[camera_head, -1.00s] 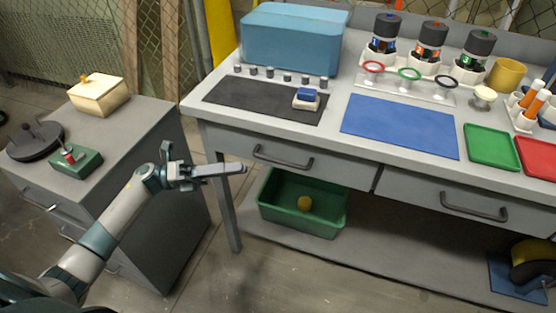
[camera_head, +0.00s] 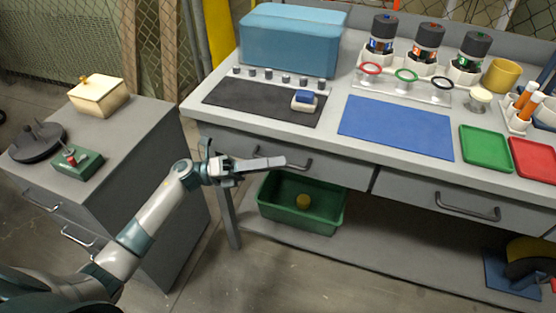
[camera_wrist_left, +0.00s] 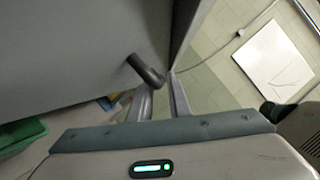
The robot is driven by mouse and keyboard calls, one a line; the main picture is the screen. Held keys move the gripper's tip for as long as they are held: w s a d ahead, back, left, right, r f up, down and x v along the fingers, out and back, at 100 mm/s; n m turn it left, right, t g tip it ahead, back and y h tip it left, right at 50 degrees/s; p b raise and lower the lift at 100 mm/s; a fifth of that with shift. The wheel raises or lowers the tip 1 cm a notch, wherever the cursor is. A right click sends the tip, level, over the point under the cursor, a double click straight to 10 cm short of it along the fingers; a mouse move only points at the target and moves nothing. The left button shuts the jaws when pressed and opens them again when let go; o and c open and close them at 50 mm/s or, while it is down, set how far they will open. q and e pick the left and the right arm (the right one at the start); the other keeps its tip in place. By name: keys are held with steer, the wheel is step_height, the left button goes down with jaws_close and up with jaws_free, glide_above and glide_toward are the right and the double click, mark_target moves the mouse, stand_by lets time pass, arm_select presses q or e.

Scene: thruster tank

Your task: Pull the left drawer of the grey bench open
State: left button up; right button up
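The grey bench (camera_head: 213,121) has a left drawer (camera_head: 335,168) whose front sits flush, so it looks closed. Its dark bar handle (camera_head: 302,164) is partly covered by my left gripper (camera_head: 282,161) in the head view. In the left wrist view the handle (camera_wrist_left: 147,70) lies just ahead of the fingertips, nearest the left finger. My left gripper (camera_wrist_left: 160,84) has a gap between its fingers and holds nothing. I cannot tell whether a finger touches the handle. My right gripper is in neither view.
The bench's right drawer with its handle (camera_head: 468,207) is closed. A green bin (camera_head: 330,219) stands on the shelf below the left drawer. A grey cabinet (camera_head: 150,135) stands at the left, with a gap of floor between it and the bench.

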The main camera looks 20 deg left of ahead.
arm_select(q)
steer(key=shift+w+d+r, duration=0.1)
steer(key=shift+w+d, duration=0.05)
steer(key=shift+d, duration=0.3)
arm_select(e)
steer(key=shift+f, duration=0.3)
arm_select(q)
jaws_close()
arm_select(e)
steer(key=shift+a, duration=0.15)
